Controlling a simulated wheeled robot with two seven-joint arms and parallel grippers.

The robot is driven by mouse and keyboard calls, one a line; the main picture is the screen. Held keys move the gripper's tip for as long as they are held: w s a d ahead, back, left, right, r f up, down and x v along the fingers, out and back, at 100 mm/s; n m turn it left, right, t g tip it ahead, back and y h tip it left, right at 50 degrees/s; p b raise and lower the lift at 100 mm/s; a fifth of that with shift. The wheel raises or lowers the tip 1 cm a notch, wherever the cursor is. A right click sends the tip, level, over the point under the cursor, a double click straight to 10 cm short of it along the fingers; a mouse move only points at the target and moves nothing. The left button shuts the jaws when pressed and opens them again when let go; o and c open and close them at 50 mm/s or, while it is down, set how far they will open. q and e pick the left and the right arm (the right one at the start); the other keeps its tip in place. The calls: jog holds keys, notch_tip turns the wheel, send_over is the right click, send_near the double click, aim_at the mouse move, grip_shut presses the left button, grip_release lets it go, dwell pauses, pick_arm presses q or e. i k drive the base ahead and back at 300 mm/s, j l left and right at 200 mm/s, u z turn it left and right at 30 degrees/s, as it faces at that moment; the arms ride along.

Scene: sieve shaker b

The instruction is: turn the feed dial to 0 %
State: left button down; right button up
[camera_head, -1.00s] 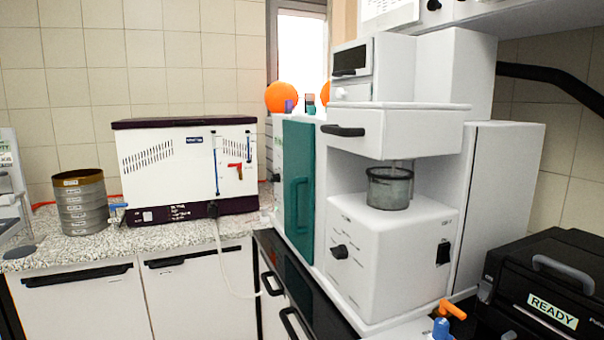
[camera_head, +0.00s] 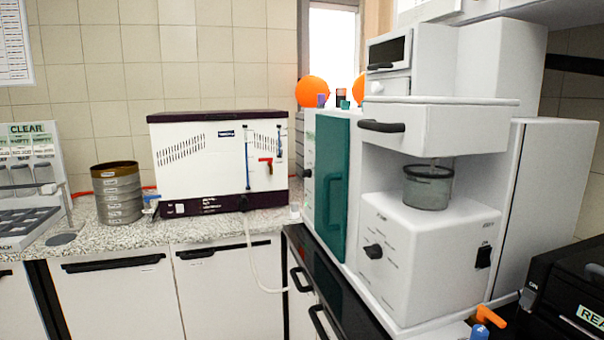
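A white sieve shaker machine (camera_head: 432,262) stands right of centre, with a glass-like cup (camera_head: 428,187) on its top. A black dial (camera_head: 373,251) sits on its front face among small printed marks. The print is too small to read, so I cannot tell its setting or whether it is the feed dial. A black switch (camera_head: 483,256) is on the machine's right face. Another small dark knob (camera_head: 308,173) shows on the white unit left of the teal door. Neither of my grippers is in view.
A stack of sieves (camera_head: 118,193) and a white-and-purple box (camera_head: 215,160) stand on the granite counter. A rack marked CLEAR (camera_head: 33,165) is far left. A black READY device (camera_head: 570,295) is lower right.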

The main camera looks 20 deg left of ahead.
aim_at(307, 172)
jog(key=i+j, duration=0.2)
jog(key=j, duration=0.2)
jog(key=i+j, duration=0.25)
jog(key=j, duration=0.15)
jog(key=i+j, duration=0.2)
jog(key=j, duration=0.2)
jog(key=i+j, duration=0.25)
jog(key=j, duration=0.15)
jog(key=l+z, duration=0.05)
